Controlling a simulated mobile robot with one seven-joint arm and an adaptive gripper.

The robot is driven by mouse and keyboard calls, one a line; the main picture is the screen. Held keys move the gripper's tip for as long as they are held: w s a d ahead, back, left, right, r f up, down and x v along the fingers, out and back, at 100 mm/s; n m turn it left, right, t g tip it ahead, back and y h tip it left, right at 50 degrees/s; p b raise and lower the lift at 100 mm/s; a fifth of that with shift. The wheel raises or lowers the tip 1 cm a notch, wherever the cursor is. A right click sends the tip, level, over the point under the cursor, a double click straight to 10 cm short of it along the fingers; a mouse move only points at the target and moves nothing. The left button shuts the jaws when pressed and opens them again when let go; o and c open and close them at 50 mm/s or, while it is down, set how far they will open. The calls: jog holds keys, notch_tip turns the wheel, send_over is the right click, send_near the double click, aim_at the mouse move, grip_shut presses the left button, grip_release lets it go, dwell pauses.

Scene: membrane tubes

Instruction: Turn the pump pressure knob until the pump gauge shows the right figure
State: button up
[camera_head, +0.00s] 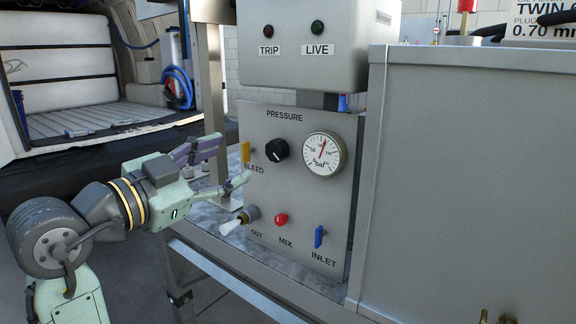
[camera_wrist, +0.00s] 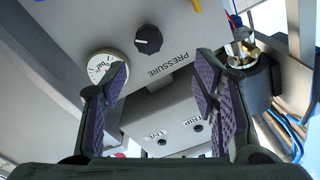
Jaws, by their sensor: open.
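The black pressure knob (camera_head: 277,150) sits on the grey panel under the word PRESSURE, left of the round white gauge (camera_head: 324,154). The gauge is marked in bar, and its red needle points up and slightly right; the exact figure is too small to read. My gripper (camera_head: 222,164) is open and empty, left of the panel and apart from the knob. In the wrist view the knob (camera_wrist: 148,40) lies beyond the open fingers (camera_wrist: 168,88), above the space between them. The gauge (camera_wrist: 104,66) there is partly hidden by the left finger.
The yellow BLEED lever (camera_head: 245,152) is close to my fingers. Below are the OUT fitting (camera_head: 250,214), the red MIX knob (camera_head: 281,219) and the blue INLET lever (camera_head: 319,236). A large grey cabinet (camera_head: 470,180) stands right of the panel. An upright metal post (camera_head: 212,90) stands behind my gripper.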

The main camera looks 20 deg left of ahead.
aim_at(272, 152)
jog(key=shift+m+g+h, duration=0.3)
jog(key=x, duration=0.3)
jog(key=p+x, duration=0.1)
jog(key=x, duration=0.7)
jog(key=shift+s+d+f+p, duration=0.15)
jog(key=shift+d+f+p, duration=0.2)
jog(key=shift+p, duration=0.05)
jog(key=c, duration=1.2)
jog(key=shift+o, duration=0.2)
